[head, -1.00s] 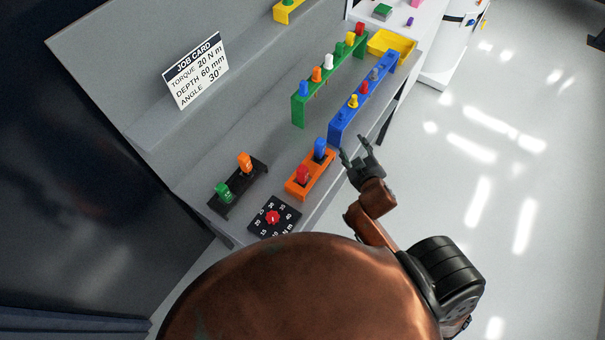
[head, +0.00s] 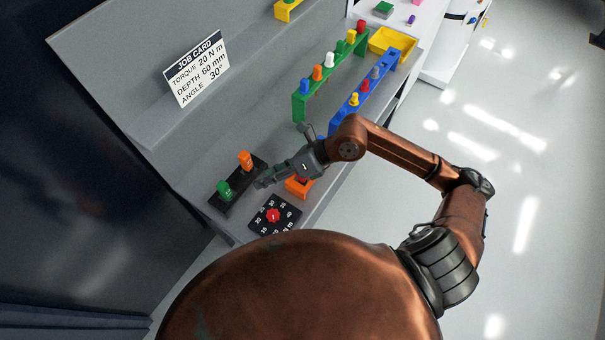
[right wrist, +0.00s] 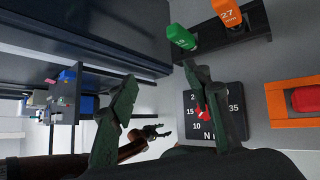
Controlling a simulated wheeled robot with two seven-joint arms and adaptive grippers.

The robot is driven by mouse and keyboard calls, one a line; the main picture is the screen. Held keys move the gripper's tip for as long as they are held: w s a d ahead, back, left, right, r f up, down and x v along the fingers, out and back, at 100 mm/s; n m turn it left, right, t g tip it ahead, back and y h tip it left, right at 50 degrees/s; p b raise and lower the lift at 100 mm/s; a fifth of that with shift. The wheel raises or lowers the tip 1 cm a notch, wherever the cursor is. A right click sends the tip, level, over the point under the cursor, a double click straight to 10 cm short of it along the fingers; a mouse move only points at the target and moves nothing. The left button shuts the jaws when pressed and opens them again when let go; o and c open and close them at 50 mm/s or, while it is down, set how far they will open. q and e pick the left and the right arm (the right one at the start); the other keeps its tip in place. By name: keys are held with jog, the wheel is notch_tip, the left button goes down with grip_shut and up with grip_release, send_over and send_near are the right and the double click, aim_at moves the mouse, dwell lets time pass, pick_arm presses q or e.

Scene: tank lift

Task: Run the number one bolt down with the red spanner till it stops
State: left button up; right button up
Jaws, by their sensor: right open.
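No bolt marked one can be read. My right gripper (head: 284,157) is open and empty above the orange holder, its fingers spread wide. In the right wrist view its fingers (right wrist: 160,75) stand apart. My left gripper (right wrist: 152,132) shows small at the lower left there; its jaws are unclear.
A black holder (head: 228,203) carries green (head: 224,190) and orange (head: 246,160) pieces. A black dial plate with a red knob (head: 273,215) lies in front. Green (head: 299,108) and blue (head: 336,122) racks with coloured pieces stand farther back. A yellow tray (head: 400,42) and job card (head: 197,70) are behind.

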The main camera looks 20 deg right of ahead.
jog(key=w+d+f+h, duration=0.2)
jog(key=d+f+h, duration=0.15)
jog(key=d, duration=0.35)
jog(key=w+d+f+h, duration=0.2)
jog(key=d+f+h, duration=0.15)
jog(key=d, duration=0.45)
jog(key=shift+h, duration=0.3)
jog(key=x, duration=0.2)
jog(key=p+x, duration=0.1)
jog(key=x, duration=0.1)
jog(key=s+x, duration=0.1)
jog(key=shift+w+a+f, duration=0.1)
jog(key=shift+a+f, duration=0.35)
jog(key=shift+f, duration=0.05)
jog(key=shift+w+f, duration=0.15)
jog(key=shift+f, duration=0.2)
jog(key=shift+n, duration=0.3)
grip_shut()
jog(key=shift+r, duration=0.1)
